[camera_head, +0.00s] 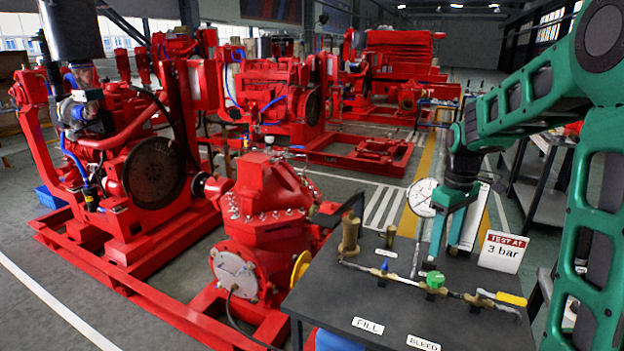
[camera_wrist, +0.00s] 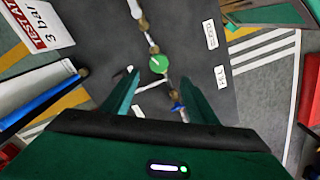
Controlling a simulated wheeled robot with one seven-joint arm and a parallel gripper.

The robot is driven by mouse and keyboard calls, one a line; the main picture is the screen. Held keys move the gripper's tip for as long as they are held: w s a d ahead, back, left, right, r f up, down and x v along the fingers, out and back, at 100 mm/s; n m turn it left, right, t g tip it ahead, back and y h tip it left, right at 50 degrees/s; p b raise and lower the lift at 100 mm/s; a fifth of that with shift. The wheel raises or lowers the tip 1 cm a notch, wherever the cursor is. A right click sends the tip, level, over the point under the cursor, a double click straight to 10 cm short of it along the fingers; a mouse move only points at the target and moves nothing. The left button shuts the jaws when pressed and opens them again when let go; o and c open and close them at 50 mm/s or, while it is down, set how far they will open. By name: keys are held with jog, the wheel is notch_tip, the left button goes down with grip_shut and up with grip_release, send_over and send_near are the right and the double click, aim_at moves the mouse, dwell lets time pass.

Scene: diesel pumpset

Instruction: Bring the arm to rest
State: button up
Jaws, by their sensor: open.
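My arm reaches in from the right in the head view, bent with its hand pointing down over the dark bench top (camera_head: 330,291). My gripper (camera_head: 447,252) is open and empty above the bench. In the wrist view its two fingers (camera_wrist: 158,76) stand apart. The round green knob (camera_wrist: 158,64) on the pipe run shows just past and between the fingertips, with no contact visible. The green knob also shows in the head view (camera_head: 434,280). A blue handle (camera_head: 384,267) is left of it and a yellow lever (camera_head: 510,298) is right of it.
A white dial gauge (camera_head: 422,197) stands behind the pipes, close to my gripper. A "TEST AT 3 bar" sign (camera_head: 502,252) stands at right. FILL (camera_head: 368,326) and BLEED (camera_head: 423,343) labels lie in front. A red pump (camera_head: 263,225) stands left of the bench.

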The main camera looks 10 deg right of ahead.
jog(key=s+a+m, duration=0.1)
jog(key=s+m, duration=1)
jog(key=s, duration=1.7)
jog(key=shift+s+a, duration=0.2)
jog(key=shift+s, duration=0.15)
jog(key=shift+w+f, duration=0.2)
jog(key=shift+w, duration=0.45)
